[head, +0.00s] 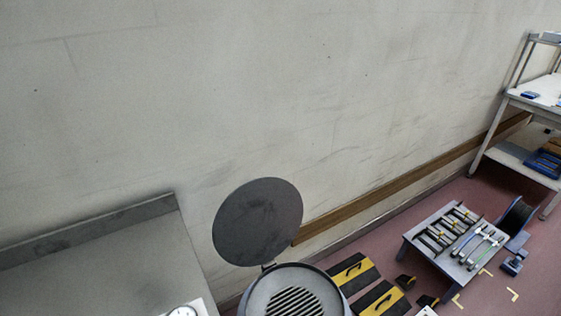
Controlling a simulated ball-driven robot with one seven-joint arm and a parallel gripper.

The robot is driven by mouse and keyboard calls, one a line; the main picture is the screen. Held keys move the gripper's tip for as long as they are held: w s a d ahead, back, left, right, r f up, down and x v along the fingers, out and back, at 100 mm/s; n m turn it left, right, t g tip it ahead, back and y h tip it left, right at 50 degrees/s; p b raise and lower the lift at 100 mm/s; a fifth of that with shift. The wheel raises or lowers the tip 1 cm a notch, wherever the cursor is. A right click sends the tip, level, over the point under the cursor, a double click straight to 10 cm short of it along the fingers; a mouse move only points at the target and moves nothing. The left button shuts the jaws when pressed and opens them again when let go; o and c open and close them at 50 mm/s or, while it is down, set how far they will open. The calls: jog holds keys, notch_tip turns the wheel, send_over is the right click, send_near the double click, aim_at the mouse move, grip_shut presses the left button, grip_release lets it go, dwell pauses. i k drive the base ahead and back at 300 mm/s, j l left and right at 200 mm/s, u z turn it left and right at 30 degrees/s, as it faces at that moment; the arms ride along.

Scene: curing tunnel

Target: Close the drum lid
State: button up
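The drum (252,302) stands at the bottom centre of the head view, cut off by the lower edge. Its round dark grey lid (258,221) stands raised at the back, hinged to the rim and tilted up in front of the wall. A dark slatted grate (293,302) shows inside the open drum. My gripper is not in view.
A grey metal counter (100,270) with a raised back edge is at the lower left, with a white gauge (184,311) at its corner. Yellow-and-black pieces (353,272) lie right of the drum. A low tool table (450,225) and a shelf rack (535,100) stand farther right.

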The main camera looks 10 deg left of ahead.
aim_at(258, 220)
jog(key=i+l+u, duration=0.35)
jog(key=i+l, duration=0.15)
jog(key=i+l+u, duration=0.3)
jog(key=i+l, duration=0.2)
jog(key=l, duration=0.2)
